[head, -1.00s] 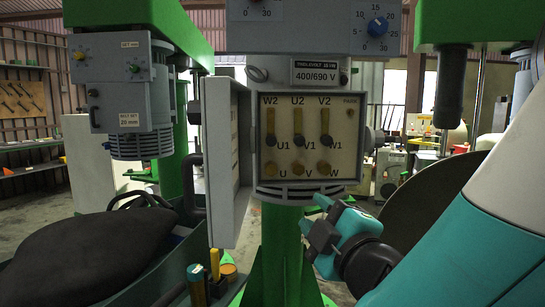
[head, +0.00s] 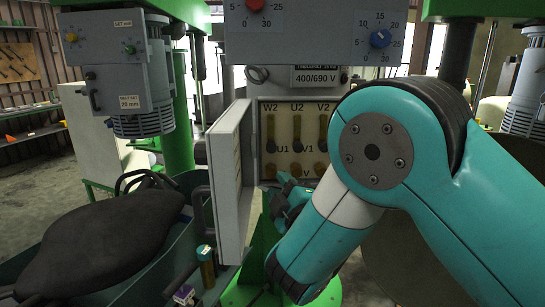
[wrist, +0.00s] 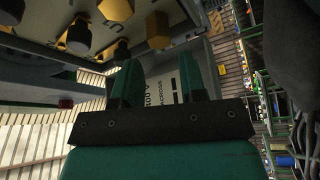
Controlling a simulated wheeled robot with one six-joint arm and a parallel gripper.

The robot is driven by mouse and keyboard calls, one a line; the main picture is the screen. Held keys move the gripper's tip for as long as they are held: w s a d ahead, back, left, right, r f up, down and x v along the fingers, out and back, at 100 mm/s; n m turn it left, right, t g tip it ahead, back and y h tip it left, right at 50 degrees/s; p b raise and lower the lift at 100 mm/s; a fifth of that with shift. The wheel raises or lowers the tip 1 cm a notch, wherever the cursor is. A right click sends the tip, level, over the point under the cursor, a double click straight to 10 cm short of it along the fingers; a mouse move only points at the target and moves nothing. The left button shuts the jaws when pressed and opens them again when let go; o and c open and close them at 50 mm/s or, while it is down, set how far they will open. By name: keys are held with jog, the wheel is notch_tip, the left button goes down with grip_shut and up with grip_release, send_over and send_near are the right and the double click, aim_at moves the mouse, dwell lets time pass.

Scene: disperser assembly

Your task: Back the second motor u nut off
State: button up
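The open motor terminal box (head: 260,112) is in the middle of the head view, marked W2, U2, V2 above and U1, V1 below. Yellow links (head: 297,128) run down to dark nuts, with a row of brass nuts (head: 269,171) below. The U label is hidden behind my gripper (head: 283,192), which is just below and in front of that row. In the wrist view my gripper (wrist: 158,78) is open, with nothing between its fingers. Yellow hex nuts (wrist: 158,30) and dark nuts (wrist: 79,38) lie beyond the fingertips. I cannot tell which is the U nut.
The box's grey door (head: 229,185) stands open at its left, close to my gripper. A control panel with dials (head: 315,32) is above. Another motor (head: 140,75) is at upper left.

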aim_at(271, 173)
jog(key=p+x, duration=0.3)
jog(key=shift+w+r+p, duration=0.1)
jog(key=shift+r+p, duration=0.2)
jog(key=shift+r, duration=0.05)
jog(key=shift+w+a+f+p, duration=0.15)
jog(key=shift+w+a+p, duration=0.25)
jog(key=shift+w+p, duration=0.45)
jog(key=c, duration=0.6)
jog(key=shift+c, duration=0.2)
